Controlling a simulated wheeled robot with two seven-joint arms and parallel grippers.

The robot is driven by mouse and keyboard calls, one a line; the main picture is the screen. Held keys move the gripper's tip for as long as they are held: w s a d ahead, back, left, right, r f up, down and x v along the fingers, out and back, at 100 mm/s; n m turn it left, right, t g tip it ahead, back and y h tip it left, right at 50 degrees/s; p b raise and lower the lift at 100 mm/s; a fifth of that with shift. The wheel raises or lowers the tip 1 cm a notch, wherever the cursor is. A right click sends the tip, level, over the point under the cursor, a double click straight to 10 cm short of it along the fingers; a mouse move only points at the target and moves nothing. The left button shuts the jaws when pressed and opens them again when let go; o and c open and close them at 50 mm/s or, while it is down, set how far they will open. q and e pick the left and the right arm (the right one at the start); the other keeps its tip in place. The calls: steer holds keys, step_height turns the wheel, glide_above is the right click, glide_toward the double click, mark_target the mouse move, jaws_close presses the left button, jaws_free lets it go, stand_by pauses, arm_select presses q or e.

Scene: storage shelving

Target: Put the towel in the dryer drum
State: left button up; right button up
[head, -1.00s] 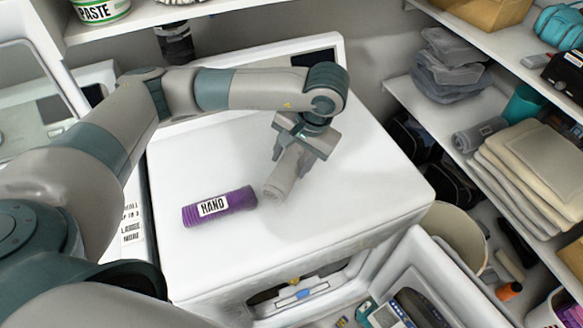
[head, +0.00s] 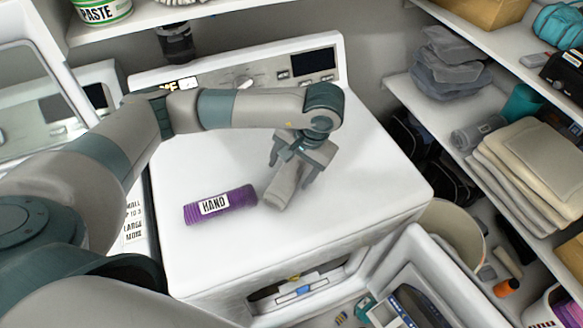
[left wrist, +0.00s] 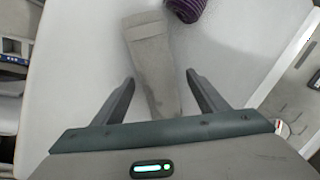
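A grey-beige rolled towel (head: 282,187) lies on top of the white dryer (head: 370,180). A purple roll labelled HAND (head: 220,204) lies just left of it. My left gripper (head: 290,170) is open over the grey roll, pointing down, a finger on either side. In the left wrist view the grey roll (left wrist: 150,60) runs between the fingers, with gaps beside it; the purple roll's end (left wrist: 186,8) shows at the top. The dryer's front opening (head: 300,287) is partly visible below the top's front edge; the drum inside is mostly hidden. My right gripper is not in view.
The dryer door (head: 420,285) stands open at the lower right. A cream bin (head: 455,232) stands beside the dryer. Shelves at right hold folded cream cloths (head: 535,165) and grey cloths (head: 450,62). The right part of the dryer top is clear.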

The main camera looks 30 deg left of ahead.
arm_select(q)
steer(key=shift+r, duration=0.15)
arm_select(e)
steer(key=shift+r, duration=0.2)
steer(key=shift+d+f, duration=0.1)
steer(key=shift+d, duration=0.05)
arm_select(q)
steer(key=shift+d+r, duration=0.2)
steer(key=shift+r, duration=0.4)
steer(key=b+v, duration=0.3)
steer(key=v, duration=0.7)
steer(key=shift+r+b, duration=0.3)
steer(key=shift+b, duration=0.05)
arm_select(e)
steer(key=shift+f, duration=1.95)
arm_select(q)
steer(key=shift+d, duration=0.1)
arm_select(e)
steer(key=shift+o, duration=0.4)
